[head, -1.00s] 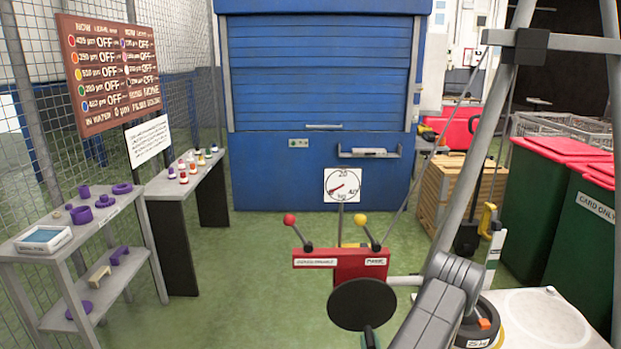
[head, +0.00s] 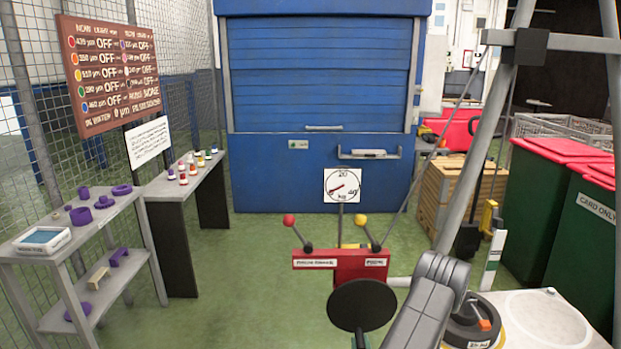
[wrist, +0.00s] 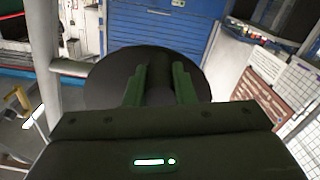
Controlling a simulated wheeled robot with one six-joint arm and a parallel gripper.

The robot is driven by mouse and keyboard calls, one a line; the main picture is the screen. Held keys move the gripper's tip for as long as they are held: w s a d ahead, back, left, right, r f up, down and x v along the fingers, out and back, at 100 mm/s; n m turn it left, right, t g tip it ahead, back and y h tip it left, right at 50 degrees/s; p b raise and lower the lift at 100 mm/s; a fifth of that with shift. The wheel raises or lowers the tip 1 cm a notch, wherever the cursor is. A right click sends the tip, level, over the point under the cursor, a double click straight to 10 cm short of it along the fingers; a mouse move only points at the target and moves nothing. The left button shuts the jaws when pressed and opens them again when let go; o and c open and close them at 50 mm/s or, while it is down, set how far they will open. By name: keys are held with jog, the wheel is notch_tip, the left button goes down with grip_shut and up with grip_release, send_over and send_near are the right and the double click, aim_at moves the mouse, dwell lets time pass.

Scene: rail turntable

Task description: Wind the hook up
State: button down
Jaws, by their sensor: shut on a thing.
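A round black disc (head: 362,305) stands in front of the red lever box, and it fills the middle of the wrist view (wrist: 105,82). My gripper (wrist: 159,82) has its green fingers on either side of a dark handle (wrist: 159,65) at the disc and is shut on it. In the head view only a bit of green shows below the disc; the grip itself is hidden. A small yellow piece (head: 489,217), probably the hook, hangs near the frame's rope at the right; its shape is hard to make out.
The red box (head: 342,272) carries red- and yellow-knobbed levers. A dial gauge (head: 342,185) stands behind it. A grey frame (head: 478,150) and a black weight (head: 470,330) are at right, near green bins (head: 575,220). Shelves (head: 100,225) stand left. Green floor between is open.

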jog(key=shift+a+r, duration=0.2)
jog(key=shift+a, duration=0.55)
jog(key=shift+a+r, duration=0.15)
jog(key=shift+a, duration=0.55)
jog(key=c, duration=1)
grip_release()
jog(key=s+b, duration=0.2)
jog(key=s, duration=0.6)
jog(key=shift+d, duration=0.15)
